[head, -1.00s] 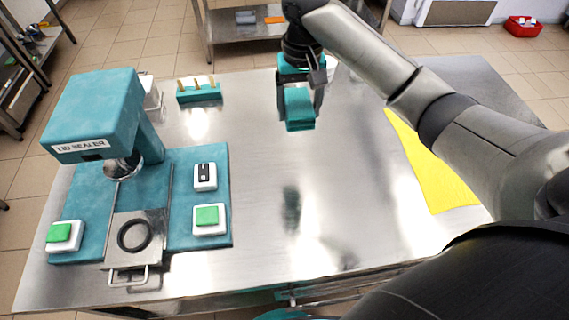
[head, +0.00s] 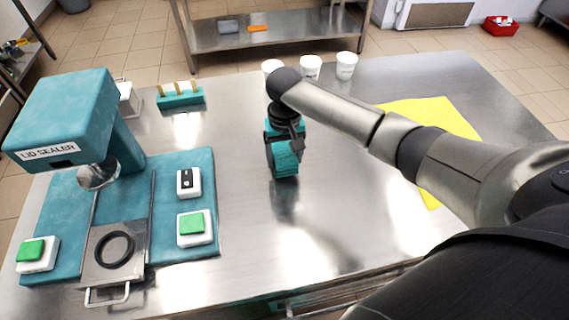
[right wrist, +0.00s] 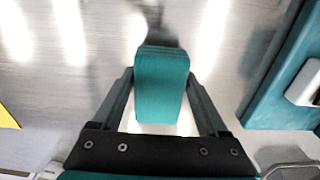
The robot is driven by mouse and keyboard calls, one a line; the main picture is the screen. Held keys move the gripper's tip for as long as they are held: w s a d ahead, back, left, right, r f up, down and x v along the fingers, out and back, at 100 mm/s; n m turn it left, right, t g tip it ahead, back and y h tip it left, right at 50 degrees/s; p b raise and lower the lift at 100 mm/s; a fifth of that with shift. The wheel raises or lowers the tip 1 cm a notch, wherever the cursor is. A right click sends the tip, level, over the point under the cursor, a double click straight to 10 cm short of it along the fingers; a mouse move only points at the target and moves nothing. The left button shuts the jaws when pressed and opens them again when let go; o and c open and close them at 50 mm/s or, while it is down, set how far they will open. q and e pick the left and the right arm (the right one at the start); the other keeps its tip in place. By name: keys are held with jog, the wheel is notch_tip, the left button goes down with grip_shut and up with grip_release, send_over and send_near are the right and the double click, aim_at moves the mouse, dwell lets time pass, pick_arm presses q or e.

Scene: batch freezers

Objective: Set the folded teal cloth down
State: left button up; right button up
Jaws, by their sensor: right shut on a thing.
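The folded teal cloth (head: 285,162) is a small layered block held below my right gripper (head: 284,150) in the head view. In the right wrist view the cloth (right wrist: 161,88) sits between the two fingers of my right gripper (right wrist: 161,100), which is shut on it. A reflection of the cloth shows on the steel table (head: 330,225) just below it. Whether the cloth touches the table is hard to tell. My left gripper is not in view.
The lid sealer (head: 70,115) with its green buttons stands at left. A teal rack (head: 180,97) is behind it. White cups (head: 346,65) stand along the back edge. A yellow cloth (head: 430,112) lies at right, partly behind my arm. The table's middle front is clear.

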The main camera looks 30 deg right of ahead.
aim_at(284, 156)
notch_tip(284, 156, down, 3)
jog(key=shift+r+b, duration=0.2)
jog(key=shift+b, duration=0.1)
jog(key=o, duration=1.1)
jog(key=shift+f, duration=0.1)
notch_tip(284, 156, up, 12)
jog(key=p, duration=0.3)
jog(key=shift+r+p, duration=0.2)
jog(key=shift+p, duration=0.1)
